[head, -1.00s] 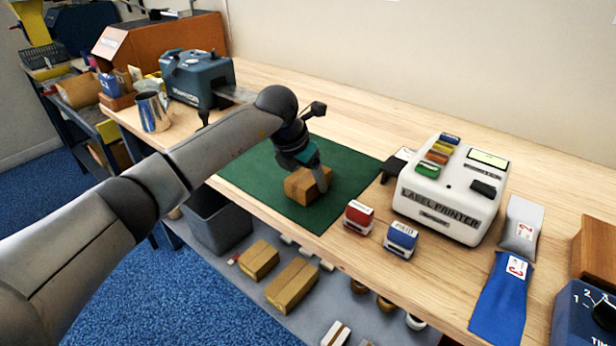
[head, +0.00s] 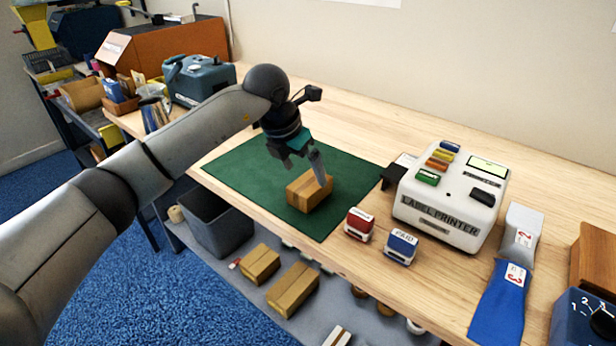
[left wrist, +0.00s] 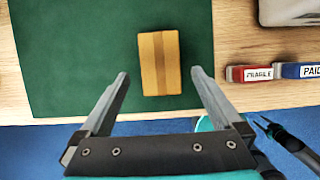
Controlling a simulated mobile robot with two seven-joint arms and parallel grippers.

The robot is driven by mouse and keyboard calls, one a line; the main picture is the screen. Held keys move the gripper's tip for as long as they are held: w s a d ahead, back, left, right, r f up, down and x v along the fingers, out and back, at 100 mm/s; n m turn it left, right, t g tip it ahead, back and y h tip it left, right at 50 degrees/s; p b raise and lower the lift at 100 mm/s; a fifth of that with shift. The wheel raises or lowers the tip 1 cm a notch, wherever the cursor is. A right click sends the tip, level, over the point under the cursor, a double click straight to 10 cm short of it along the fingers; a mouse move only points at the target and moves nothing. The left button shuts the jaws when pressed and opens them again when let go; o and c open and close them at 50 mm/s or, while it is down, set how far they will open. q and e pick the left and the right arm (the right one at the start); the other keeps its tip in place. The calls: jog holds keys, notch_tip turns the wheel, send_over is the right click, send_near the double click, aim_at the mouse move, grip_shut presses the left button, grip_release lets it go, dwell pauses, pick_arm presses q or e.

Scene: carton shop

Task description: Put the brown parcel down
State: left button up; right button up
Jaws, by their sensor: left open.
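The brown parcel (head: 309,190) rests on the green mat (head: 240,172), near the mat's front right part. My left gripper (head: 300,163) is open above and just behind the parcel in the head view. In the left wrist view the parcel (left wrist: 160,62) lies beyond the two spread fingertips (left wrist: 160,78), with clear space on both sides. The parcel has a darker tape strip down its middle.
A red stamp (head: 359,224) and a blue stamp (head: 401,246) stand right of the mat. The label printer (head: 450,195) is behind them. A blue machine (head: 197,80) stands at the left. Small boxes (head: 293,290) lie on the lower shelf. The mat's left part is bare.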

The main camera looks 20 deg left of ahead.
pick_arm(q)
jog(key=v, duration=0.5)
jog(key=shift+p, duration=0.3)
jog(key=shift+s+r, duration=0.2)
jog(key=shift+r, duration=0.35)
pick_arm(e)
jog(key=shift+s+a+r, duration=0.2)
jog(key=shift+s+a, duration=0.25)
jog(key=shift+s+a+r, duration=0.2)
jog(key=shift+s+a, duration=0.2)
